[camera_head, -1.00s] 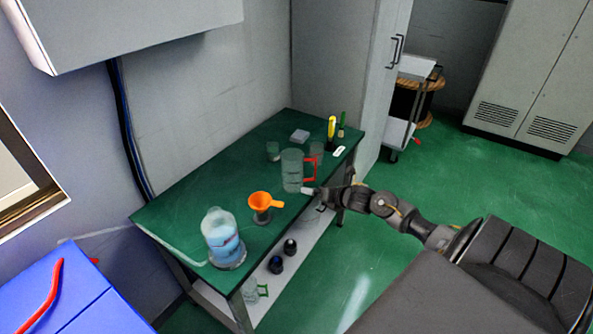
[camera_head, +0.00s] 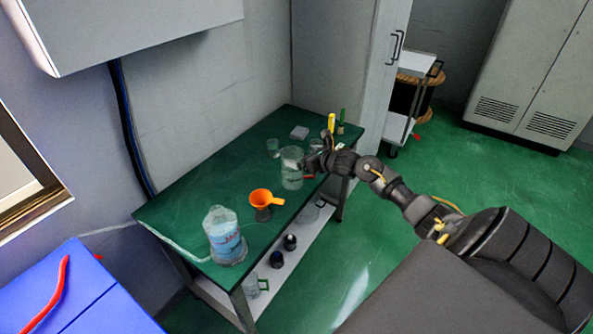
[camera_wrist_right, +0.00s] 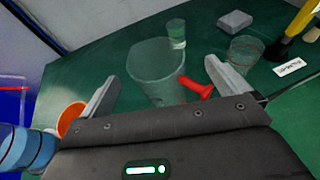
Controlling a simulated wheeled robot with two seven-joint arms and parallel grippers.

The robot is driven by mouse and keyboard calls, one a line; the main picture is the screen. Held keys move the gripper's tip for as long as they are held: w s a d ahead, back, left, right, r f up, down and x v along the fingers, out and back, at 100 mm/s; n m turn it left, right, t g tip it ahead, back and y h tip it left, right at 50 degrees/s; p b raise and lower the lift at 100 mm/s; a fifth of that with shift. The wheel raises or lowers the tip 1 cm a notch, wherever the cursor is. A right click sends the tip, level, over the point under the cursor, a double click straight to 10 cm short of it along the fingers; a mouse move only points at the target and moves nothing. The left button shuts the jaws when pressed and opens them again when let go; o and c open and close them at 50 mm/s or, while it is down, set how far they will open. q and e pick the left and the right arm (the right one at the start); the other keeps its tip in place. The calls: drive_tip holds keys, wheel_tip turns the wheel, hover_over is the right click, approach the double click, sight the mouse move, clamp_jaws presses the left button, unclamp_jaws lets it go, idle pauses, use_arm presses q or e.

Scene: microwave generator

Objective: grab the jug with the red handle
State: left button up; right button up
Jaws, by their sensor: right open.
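The clear jug (camera_head: 291,168) stands upright on the green table (camera_head: 190,205), towards its right part. Its red handle (camera_wrist_right: 197,88) shows in the right wrist view, where the jug body (camera_wrist_right: 155,72) lies between the finger tips. In the head view the handle is mostly hidden behind my right gripper (camera_head: 315,160). My right gripper (camera_wrist_right: 165,85) is open, with one finger on each side of the jug and handle. I cannot tell whether a finger touches the jug. My left gripper is not in view.
An orange funnel (camera_head: 264,198) and a large bottle of blue liquid (camera_head: 225,238) stand left of the jug. A small glass (camera_head: 273,148), a grey block (camera_head: 299,132) and a yellow-handled tool (camera_head: 331,123) are behind it. Dark bottles stand on the lower shelf.

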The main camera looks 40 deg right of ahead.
sight(286, 153)
drive_tip(key=p+x, duration=0.1)
drive_tip(key=x, duration=0.4)
drive_tip(key=shift+a+f+p, duration=0.2)
drive_tip(key=shift+a+p, duration=0.05)
drive_tip(key=shift+p, duration=0.15)
drive_tip(key=c, duration=1.3)
drive_tip(key=shift+o, duration=0.2)
drive_tip(key=shift+r, duration=0.1)
